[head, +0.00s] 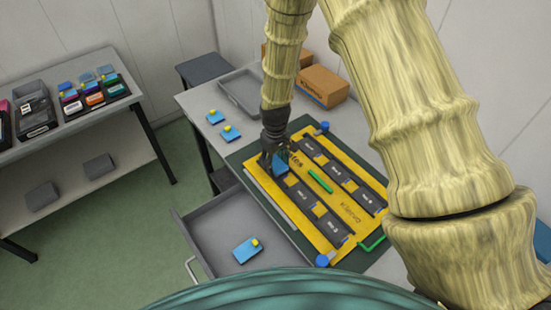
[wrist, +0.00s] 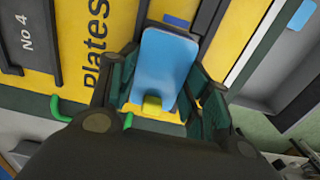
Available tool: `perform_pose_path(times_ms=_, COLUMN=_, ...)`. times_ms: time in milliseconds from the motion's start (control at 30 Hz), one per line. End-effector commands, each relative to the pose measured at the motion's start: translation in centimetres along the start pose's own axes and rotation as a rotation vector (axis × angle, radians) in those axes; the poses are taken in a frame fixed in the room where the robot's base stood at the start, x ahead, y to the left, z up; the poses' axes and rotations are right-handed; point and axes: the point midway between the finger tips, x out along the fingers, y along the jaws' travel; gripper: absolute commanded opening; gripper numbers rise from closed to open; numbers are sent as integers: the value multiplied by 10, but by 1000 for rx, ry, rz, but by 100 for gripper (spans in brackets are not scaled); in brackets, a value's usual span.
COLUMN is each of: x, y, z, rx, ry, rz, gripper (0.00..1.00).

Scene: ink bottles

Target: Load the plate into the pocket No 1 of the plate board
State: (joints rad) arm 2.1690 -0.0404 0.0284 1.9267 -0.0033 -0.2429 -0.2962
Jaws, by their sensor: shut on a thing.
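My gripper (head: 273,158) is shut on a blue plate (head: 281,168) with a yellow tab. In the wrist view the plate (wrist: 165,65) lies between the two fingers, its tab (wrist: 152,106) toward the palm. The gripper is over the left end of the yellow plate board (head: 350,212), at the near row of dark pockets. I cannot tell whether the plate touches the board or hangs just above it. Pocket No 1 cannot be made out; the plate and fingers cover part of that end. A pocket marked No 4 (wrist: 27,37) shows in the wrist view.
An open drawer (head: 210,235) holds another blue plate (head: 247,250). Two more plates (head: 216,117) (head: 230,134) lie on the table left of the board. A grey tray (head: 243,95) and cardboard boxes (head: 324,87) stand behind.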

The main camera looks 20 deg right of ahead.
Motion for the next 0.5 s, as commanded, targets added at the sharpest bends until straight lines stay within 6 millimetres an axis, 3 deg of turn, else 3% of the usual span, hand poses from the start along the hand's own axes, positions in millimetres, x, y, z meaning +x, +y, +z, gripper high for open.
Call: perform_pose_path(times_ms=500, x=8, y=0, z=0, rx=0, ry=0, rz=0, gripper=24)
